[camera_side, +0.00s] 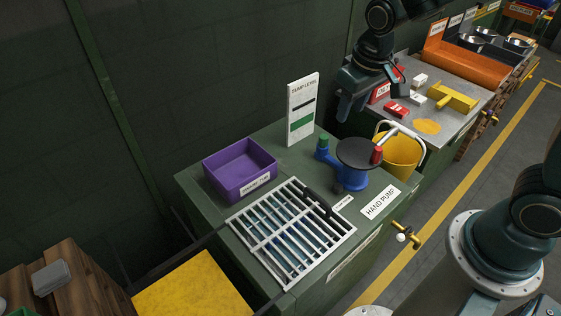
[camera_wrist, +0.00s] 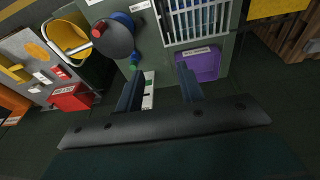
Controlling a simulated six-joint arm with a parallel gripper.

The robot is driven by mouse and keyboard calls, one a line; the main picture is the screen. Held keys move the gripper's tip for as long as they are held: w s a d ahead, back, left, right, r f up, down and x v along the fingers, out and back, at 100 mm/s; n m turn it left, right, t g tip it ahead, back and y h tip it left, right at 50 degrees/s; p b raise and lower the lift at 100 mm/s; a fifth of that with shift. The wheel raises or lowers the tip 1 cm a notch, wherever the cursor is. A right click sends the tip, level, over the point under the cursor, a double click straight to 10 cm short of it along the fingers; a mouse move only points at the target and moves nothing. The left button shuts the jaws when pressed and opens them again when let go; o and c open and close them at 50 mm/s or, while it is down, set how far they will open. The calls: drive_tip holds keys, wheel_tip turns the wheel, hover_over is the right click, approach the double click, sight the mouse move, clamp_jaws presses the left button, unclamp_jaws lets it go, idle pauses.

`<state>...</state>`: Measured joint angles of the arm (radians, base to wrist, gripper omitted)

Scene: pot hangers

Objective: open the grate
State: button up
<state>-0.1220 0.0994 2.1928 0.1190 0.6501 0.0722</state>
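The grate (camera_side: 272,244) is a white barred panel lying flat in the top of the green bench, with blue showing between its bars. A black handle (camera_side: 320,203) sits along its far right edge. Part of the grate also shows at the top of the wrist view (camera_wrist: 196,24). My gripper (camera_side: 347,112) is up in the air, behind and to the right of the grate and beyond the hand pump. In the wrist view its two fingers (camera_wrist: 157,75) are apart with nothing held between them. The grate is clear of my gripper.
A purple bin (camera_side: 240,168) stands left of the grate. A blue hand pump (camera_side: 350,172) with a dark disc top stands to its right. The upright sump level board (camera_side: 302,108) is at the bench's back, near my gripper. A yellow bucket (camera_side: 397,155) is beyond the pump.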

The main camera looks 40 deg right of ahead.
drive_tip(key=g, duration=0.1)
hover_over(317, 195)
drive_tip(key=s+a, duration=0.2)
wheel_tip(317, 195, down, 9)
wheel_tip(317, 195, down, 12)
drive_tip(key=w+a+g+h, duration=0.1)
drive_tip(key=w, duration=0.1)
drive_tip(key=shift+f, duration=0.15)
drive_tip(key=shift+d+f, duration=0.4)
drive_tip(key=shift+f, duration=1.8)
drive_tip(key=shift+d+f, duration=0.45)
drive_tip(key=shift+f, duration=1.75)
drive_tip(key=shift+d+f, duration=0.4)
drive_tip(key=shift+f, duration=1.8)
clamp_jaws()
